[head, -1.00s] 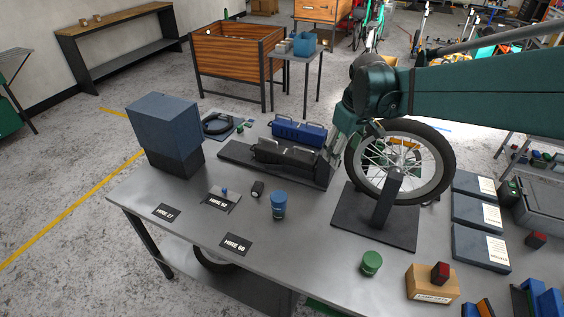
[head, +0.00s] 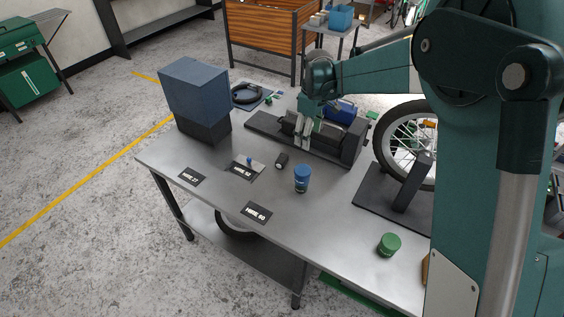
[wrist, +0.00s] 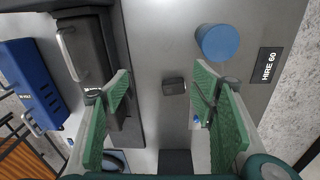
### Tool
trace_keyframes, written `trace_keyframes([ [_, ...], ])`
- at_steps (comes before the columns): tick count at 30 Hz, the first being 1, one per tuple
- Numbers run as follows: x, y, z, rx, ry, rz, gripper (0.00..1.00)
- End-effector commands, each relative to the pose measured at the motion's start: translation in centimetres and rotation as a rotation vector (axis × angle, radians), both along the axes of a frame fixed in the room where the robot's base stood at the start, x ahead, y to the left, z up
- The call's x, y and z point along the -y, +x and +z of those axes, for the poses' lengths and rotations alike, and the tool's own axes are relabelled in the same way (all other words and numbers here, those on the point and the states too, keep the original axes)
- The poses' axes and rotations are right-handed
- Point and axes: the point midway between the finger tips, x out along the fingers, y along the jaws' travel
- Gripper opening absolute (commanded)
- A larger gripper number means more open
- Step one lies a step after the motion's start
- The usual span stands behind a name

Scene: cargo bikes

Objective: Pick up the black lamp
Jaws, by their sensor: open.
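The black lamp (head: 282,160) is a small dark cylinder lying on the grey metal bench (head: 245,212), left of a blue can (head: 302,180). It shows in the wrist view (wrist: 174,86) between the green pads of my open gripper (wrist: 163,92), and nothing touches it there. In the head view my gripper (head: 303,136) hangs above the bench, just behind and to the right of the lamp, near the black battery case. The jaws are empty.
Behind the lamp, a black battery (wrist: 85,48) and a blue case (wrist: 30,82) sit close to my gripper. A dark blue box (head: 196,90) stands left, a green can (head: 389,245) right. Bare bench surrounds the lamp.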

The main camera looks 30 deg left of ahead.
Motion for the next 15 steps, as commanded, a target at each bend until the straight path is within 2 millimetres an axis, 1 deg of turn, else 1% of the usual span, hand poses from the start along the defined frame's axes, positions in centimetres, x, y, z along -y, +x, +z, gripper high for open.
trace_keyframes([
  [1,-1.3,-0.1,-1.0,-0.005,-0.005,0.023,0.57],
  [9,-7.0,-1.2,-6.1,-0.035,-0.035,0.142,0.57],
  [12,-8.4,-1.6,-7.6,-0.044,-0.045,0.174,0.57],
  [15,-9.5,-2.0,-8.6,-0.051,-0.051,0.199,0.57],
])
